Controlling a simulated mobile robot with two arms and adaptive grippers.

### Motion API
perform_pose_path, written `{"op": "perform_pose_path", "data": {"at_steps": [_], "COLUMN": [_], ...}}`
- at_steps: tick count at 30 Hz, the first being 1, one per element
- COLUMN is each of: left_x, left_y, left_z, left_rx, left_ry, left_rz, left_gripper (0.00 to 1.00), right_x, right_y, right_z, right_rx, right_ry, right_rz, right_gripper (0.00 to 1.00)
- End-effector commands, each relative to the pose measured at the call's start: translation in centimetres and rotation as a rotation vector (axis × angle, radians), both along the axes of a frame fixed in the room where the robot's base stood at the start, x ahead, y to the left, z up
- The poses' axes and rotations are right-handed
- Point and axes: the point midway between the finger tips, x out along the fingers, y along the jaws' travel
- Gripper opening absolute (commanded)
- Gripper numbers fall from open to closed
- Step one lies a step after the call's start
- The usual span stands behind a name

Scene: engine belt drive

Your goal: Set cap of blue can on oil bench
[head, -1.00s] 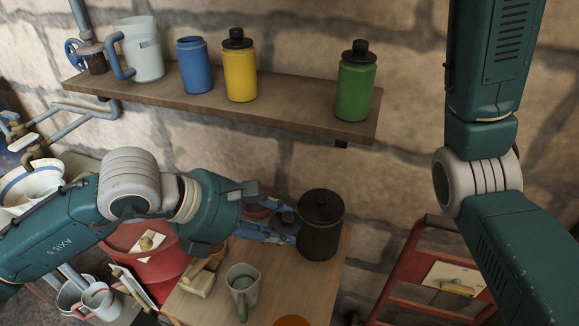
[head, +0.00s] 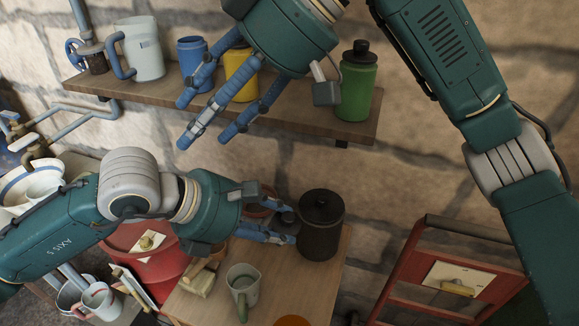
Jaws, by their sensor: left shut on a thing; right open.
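The blue can (head: 193,55) stands on the wall shelf with its top open and no cap on it. My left gripper (head: 283,230) is shut on a small black cap (head: 287,217), over the wooden bench (head: 215,300) and close to the dark canister. The fingers partly hide the cap, and I cannot tell whether it touches the bench. My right gripper (head: 208,118) is open and empty in front of the shelf. Its fingers point down and left, and it partly covers the yellow can (head: 236,65).
The shelf (head: 150,94) also holds a capped green can (head: 357,85) and a pale jug (head: 143,50). A dark canister (head: 321,225) and a green mug (head: 243,283) stand on the bench.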

Motion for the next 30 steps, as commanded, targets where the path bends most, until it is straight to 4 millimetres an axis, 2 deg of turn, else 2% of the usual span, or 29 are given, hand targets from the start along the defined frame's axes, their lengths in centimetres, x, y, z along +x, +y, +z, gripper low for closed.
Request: {"op": "perform_pose_path", "data": {"at_steps": [1,3,6,9,13,19,30], "left_x": [0.0,0.0,0.0,0.0,0.0,0.0,0.0], "left_y": [0.0,0.0,0.0,0.0,0.0,0.0,0.0], "left_z": [0.0,0.0,0.0,0.0,0.0,0.0,0.0], "left_rx": [0.000,0.000,0.000,0.000,0.000,0.000,0.000], "left_ry": [0.000,0.000,0.000,0.000,0.000,0.000,0.000], "left_rz": [0.000,0.000,0.000,0.000,0.000,0.000,0.000], "left_gripper": [0.25,0.25,0.25,0.25,0.25,0.25,0.25], "right_x": [0.9,1.7,2.4,2.1,1.4,1.3,1.8], "right_y": [-1.8,-4.3,-7.8,-10.1,-10.6,-10.7,-10.0], "right_z": [-2.2,-4.9,-7.8,-9.5,-10.1,-11.6,-18.3], "right_rx": [-0.093,-0.214,-0.374,-0.527,-0.614,-0.641,-0.637], "right_ry": [0.050,0.114,0.184,0.199,0.168,0.160,0.161], "right_rz": [-0.070,-0.161,-0.294,-0.422,-0.511,-0.543,-0.540], "right_gripper": [0.54,0.54,0.54,0.54,0.54,0.54,0.54]}}
